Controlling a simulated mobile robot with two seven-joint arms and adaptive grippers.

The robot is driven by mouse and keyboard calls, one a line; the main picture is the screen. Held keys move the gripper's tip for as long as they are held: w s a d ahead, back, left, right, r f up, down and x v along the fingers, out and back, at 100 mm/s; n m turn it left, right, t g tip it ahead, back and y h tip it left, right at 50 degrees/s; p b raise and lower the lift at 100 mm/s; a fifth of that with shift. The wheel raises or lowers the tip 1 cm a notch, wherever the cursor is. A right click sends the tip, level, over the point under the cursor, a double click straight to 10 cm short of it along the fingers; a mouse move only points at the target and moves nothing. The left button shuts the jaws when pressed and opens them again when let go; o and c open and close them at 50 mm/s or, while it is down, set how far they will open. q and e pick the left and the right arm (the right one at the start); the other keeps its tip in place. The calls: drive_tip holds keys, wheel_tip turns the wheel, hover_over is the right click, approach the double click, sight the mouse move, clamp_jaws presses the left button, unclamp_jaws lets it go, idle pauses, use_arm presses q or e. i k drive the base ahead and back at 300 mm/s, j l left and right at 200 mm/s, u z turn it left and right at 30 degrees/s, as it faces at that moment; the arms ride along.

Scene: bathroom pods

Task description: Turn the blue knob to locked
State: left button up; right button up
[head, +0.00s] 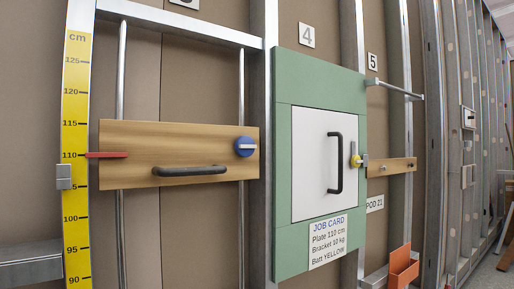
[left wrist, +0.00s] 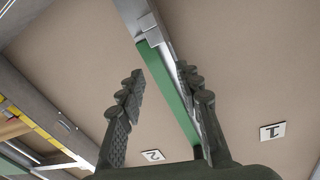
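The blue knob (head: 244,146) is round and sits at the right end of a wooden plate (head: 140,136). A pale bar runs level across its face, toward the right. No locked or unlocked marking is readable beside it. My left gripper (left wrist: 160,90) shows only in the left wrist view. My right gripper is in neither view.
The plate has a black handle (head: 190,171) and a red pointer (head: 107,155) near 110 on the yellow scale (head: 76,190). Right of it, a green panel (head: 300,90) frames a white door (head: 311,165) with a black handle. An orange bin (head: 402,268) sits low right.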

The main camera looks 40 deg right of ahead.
sight(245, 146)
drive_tip(key=l, duration=1.3)
drive_tip(key=l+u, duration=0.15)
drive_tip(key=l, duration=1.15)
drive_tip(key=k+l, duration=0.1)
drive_tip(key=l, duration=1.15)
